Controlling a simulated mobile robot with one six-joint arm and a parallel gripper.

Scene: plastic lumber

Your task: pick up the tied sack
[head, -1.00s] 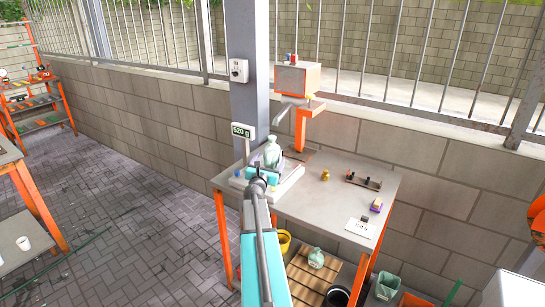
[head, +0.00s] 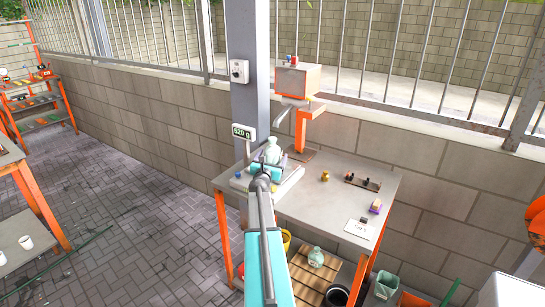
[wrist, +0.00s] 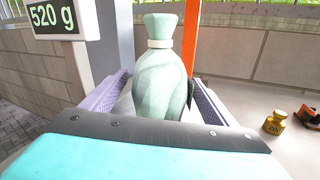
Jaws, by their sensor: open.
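The tied sack (wrist: 162,75) is pale green with a light band around its neck. It stands upright on the scale (head: 292,181) on the grey table, and it also shows in the head view (head: 272,153). My gripper (wrist: 163,95) is open, with one finger on each side of the sack in the wrist view. I cannot tell whether either finger touches it. The lower part of the sack is hidden behind my gripper body. The scale's display (wrist: 57,19) reads 520 g.
A brass weight (wrist: 275,122) stands right of the scale. A dark block with knobs (head: 363,182), a purple-and-yellow item (head: 376,206) and a card (head: 361,228) lie on the table (head: 325,205). Another sack (head: 316,257) sits on the lower slats. An orange-framed dispenser (head: 298,80) stands behind.

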